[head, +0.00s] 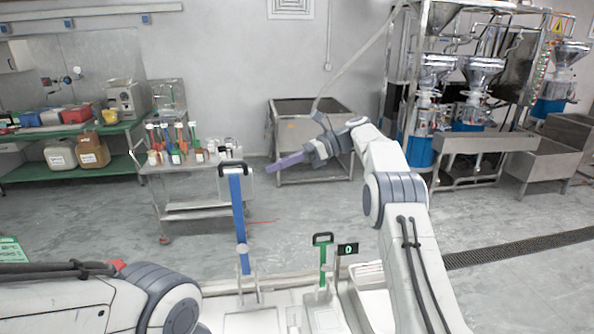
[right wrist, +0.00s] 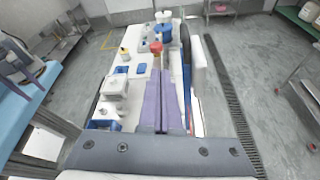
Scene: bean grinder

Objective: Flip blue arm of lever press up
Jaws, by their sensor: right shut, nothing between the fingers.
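The blue arm (head: 240,220) of the lever press stands nearly upright in the head view, with a black handle (head: 231,168) at its top and a white base below. My right gripper (head: 272,166) has purple fingers pointing left, to the right of the blue arm's upper part in the picture. It is shut and empty. In the right wrist view the shut fingers (right wrist: 160,75) reach forward over a white worktop, with a long blue and black strip (right wrist: 187,80), apparently the blue arm, just right of them. My left arm shows at the bottom left, but its gripper is out of view.
A shorter green lever (head: 323,266) with a black handle stands right of the blue one, beside a small black display (head: 347,249). Behind are a steel cart (head: 190,200) with bottles and a steel sink (head: 310,110). The floor between is clear.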

